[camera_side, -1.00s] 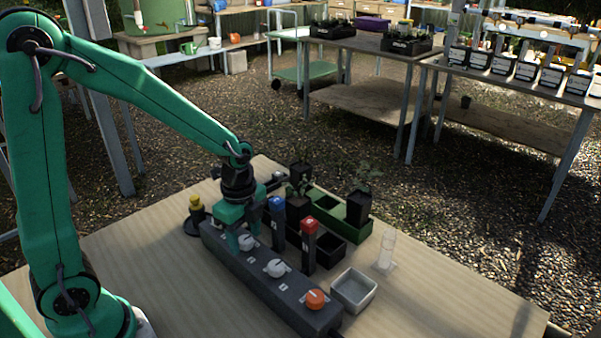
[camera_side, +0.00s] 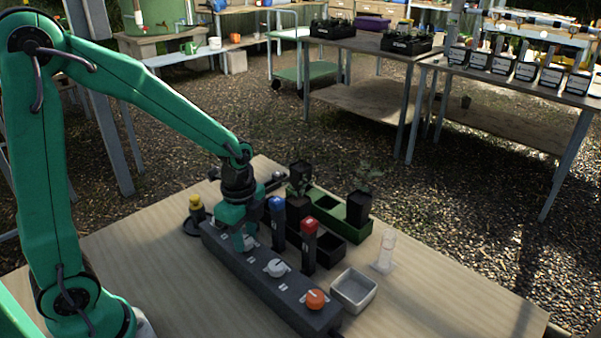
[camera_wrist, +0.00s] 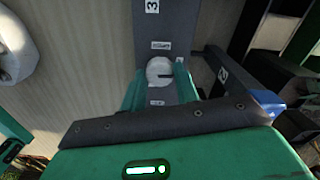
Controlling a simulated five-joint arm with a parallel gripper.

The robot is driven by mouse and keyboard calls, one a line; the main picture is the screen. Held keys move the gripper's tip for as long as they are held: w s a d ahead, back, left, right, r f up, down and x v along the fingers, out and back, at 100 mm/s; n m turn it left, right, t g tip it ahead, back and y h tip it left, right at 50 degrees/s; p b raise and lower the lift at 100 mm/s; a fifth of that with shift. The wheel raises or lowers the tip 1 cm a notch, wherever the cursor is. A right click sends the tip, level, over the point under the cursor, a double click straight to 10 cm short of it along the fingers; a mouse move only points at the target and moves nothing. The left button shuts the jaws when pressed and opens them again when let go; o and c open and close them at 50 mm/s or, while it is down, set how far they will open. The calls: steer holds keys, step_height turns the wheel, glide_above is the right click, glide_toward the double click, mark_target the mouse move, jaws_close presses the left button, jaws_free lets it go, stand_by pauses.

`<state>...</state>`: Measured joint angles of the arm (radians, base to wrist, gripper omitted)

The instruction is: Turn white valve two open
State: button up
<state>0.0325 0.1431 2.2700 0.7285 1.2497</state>
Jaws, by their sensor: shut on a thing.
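A dark valve block (camera_side: 293,300) lies along the table with a row of round knobs. My gripper (camera_side: 240,238) is shut on the white valve knob (camera_side: 251,243) at the far end of the row, its fingers pointing down. In the wrist view the white knob (camera_wrist: 158,70) sits between my green fingertips (camera_wrist: 161,84), with a dark mark on its right side. A second white knob (camera_side: 276,268) and an orange knob (camera_side: 316,298) are free. A "2" label shows on a post right of the gripped knob. My fingers partly hide that knob.
A blue-capped post (camera_side: 277,225) and a red-capped post (camera_side: 309,247) stand close behind the block. A white tray (camera_side: 354,291), a clear cylinder (camera_side: 384,252) and a green planter (camera_side: 357,235) stand right. A yellow-topped object (camera_side: 195,213) stands left.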

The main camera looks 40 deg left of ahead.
steer(key=n, duration=0.3)
steer(key=shift+n, duration=0.3)
steer(key=n, duration=0.4)
steer(key=shift+n, duration=0.3)
steer(key=n, duration=0.4)
steer(key=shift+n, duration=2.3)
steer(key=o, duration=1)
steer(key=shift+c, duration=0.2)
steer(key=shift+r, duration=0.1)
